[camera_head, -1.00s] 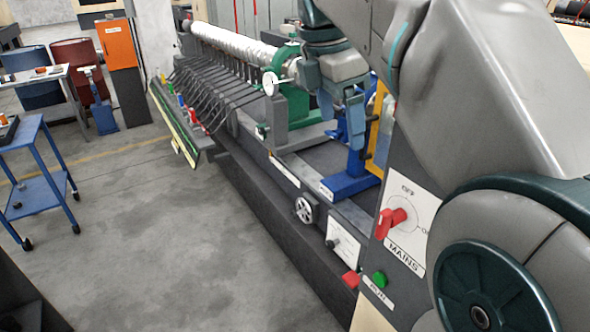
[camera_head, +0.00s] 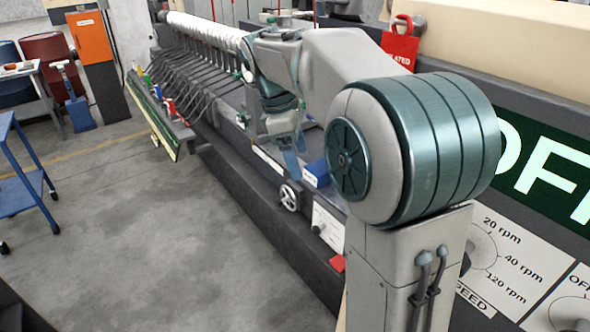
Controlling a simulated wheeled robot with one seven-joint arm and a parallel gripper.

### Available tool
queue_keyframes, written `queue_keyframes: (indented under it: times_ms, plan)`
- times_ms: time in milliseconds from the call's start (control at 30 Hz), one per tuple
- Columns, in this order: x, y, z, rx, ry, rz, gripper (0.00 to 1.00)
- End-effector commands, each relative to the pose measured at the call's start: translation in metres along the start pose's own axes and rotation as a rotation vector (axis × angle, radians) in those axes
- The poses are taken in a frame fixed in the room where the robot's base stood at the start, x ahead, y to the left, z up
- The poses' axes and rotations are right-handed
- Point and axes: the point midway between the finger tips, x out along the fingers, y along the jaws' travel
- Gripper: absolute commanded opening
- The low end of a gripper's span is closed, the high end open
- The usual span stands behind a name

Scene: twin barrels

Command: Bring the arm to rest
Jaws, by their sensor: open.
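My arm reaches from the right foreground over the long machine (camera_head: 235,165), with its elbow bent. My gripper (camera_head: 292,155) hangs at the arm's end, pointing down above the machine bed. Its blue-grey fingers look empty, and it appears open. A blue block-shaped part (camera_head: 316,173) of the machine shows just to the right of the fingers. I cannot tell how high the gripper is above the bed.
A control panel (camera_head: 500,262) with speed dials stands close at right, below a green sign (camera_head: 548,165). A handwheel (camera_head: 289,197) sticks out of the machine front. The floor (camera_head: 150,245) at left is clear; a blue cart (camera_head: 25,185) stands beyond.

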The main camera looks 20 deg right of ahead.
Motion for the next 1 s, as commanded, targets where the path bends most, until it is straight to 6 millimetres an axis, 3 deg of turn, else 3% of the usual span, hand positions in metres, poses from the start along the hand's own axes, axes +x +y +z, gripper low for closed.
queue_keyframes:
  times_ms: [200, 467, 567, 733, 1000]
  plan:
    - [0.031, 0.01, -0.014, 0.085, -0.01, -0.027, 0.79]
    - [0.043, 0.009, -0.018, 0.145, -0.006, -0.029, 0.79]
    - [0.043, -0.004, -0.013, 0.209, 0.021, -0.01, 0.79]
    - [0.05, -0.046, 0.0, 0.41, 0.113, 0.039, 0.79]
    - [0.08, -0.118, 0.017, 0.783, 0.308, 0.076, 0.79]
